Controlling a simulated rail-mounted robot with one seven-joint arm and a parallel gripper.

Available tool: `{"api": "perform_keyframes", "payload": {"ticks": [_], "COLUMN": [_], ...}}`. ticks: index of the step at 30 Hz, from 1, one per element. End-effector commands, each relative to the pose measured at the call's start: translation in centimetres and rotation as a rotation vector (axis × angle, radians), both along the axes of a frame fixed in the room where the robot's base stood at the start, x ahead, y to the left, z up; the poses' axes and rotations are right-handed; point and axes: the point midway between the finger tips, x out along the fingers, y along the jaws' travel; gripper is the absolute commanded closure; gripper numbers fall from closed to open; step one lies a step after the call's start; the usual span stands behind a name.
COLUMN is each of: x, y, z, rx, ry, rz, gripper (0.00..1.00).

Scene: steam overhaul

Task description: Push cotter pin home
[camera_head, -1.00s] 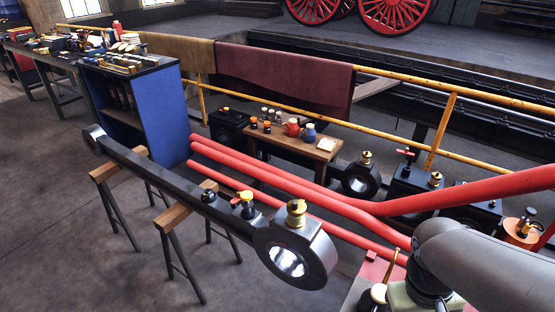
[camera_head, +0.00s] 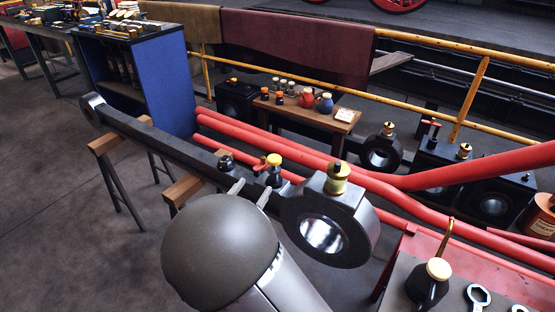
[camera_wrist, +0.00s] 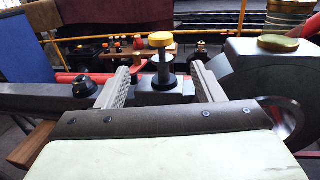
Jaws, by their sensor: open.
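A long dark connecting rod (camera_head: 165,142) lies on wooden trestles, with a large round eye (camera_head: 345,222) at its near end. A short black post with a yellow cap (camera_head: 275,161) stands upright on the rod and also shows in the wrist view (camera_wrist: 161,41). It may be the cotter pin; I cannot tell for sure. My gripper (camera_head: 250,192) is open and empty, at the near side of the rod. In the wrist view its fingers (camera_wrist: 161,78) appear on either side of the post, which seems to stand beyond them.
A brass cup (camera_head: 338,180) rises on the rod's eye, right of my gripper. A black knob (camera_head: 225,161) stands on the rod to the left. Red pipes (camera_head: 300,150) run behind. A red bench (camera_head: 432,248) with an oil can (camera_head: 430,282) is at right.

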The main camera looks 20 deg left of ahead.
Motion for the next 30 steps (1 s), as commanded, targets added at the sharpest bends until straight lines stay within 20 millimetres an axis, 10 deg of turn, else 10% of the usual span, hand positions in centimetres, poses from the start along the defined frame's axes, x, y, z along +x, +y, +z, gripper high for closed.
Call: {"api": "perform_keyframes", "payload": {"ticks": [18,30], "x": [12.9,15.8], "y": [-1.6,-1.8], "z": [0.0,0.0], "rx": [0.002,0.003], "ry": [0.000,0.003], "rz": [-0.007,-0.005], "gripper": [0.39,0.39]}}
